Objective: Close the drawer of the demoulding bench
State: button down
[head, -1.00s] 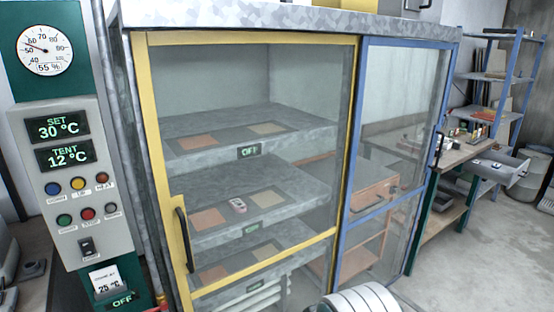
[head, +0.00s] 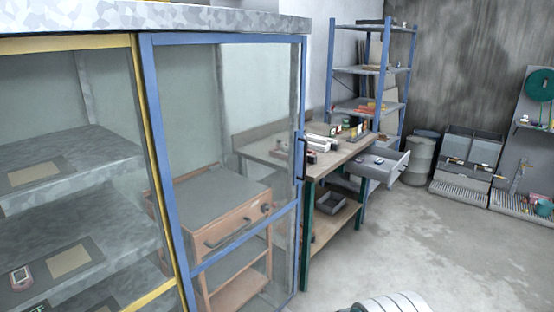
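The demoulding bench (head: 345,152) appears to be the wooden-topped bench with green legs, right of the cabinet in the head view. Its grey drawer (head: 388,173) is pulled out to the right past the bench's end, with a small handle on its front and a few small items inside. A white, ribbed rounded part at the bottom edge looks like part of my arm. My gripper is not in view, and the drawer is well ahead of that part.
A glass cabinet with a blue door frame (head: 160,150) fills the left; an orange cart (head: 230,220) shows through its glass. A blue shelf rack (head: 370,70) stands behind the bench. A grey barrel (head: 420,158) stands beyond the drawer. The concrete floor (head: 440,250) at right is clear.

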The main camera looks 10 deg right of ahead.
aim_at(395, 163)
jog(key=i+l+z, duration=0.15)
jog(key=l, duration=0.25)
jog(key=i+l+z, duration=0.1)
jog(key=l, duration=0.3)
jog(key=i+l+z, duration=0.15)
jog(key=l, duration=0.2)
jog(key=i+l+z, duration=0.1)
jog(key=l, duration=0.25)
jog(key=i+l+z, duration=0.15)
jog(key=i+l, duration=0.55)
jog(key=i, duration=0.75)
jog(key=i+l+u, duration=0.1)
jog(key=i, duration=0.45)
jog(key=i+l, duration=0.1)
jog(key=i, duration=0.5)
jog(key=u, duration=0.05)
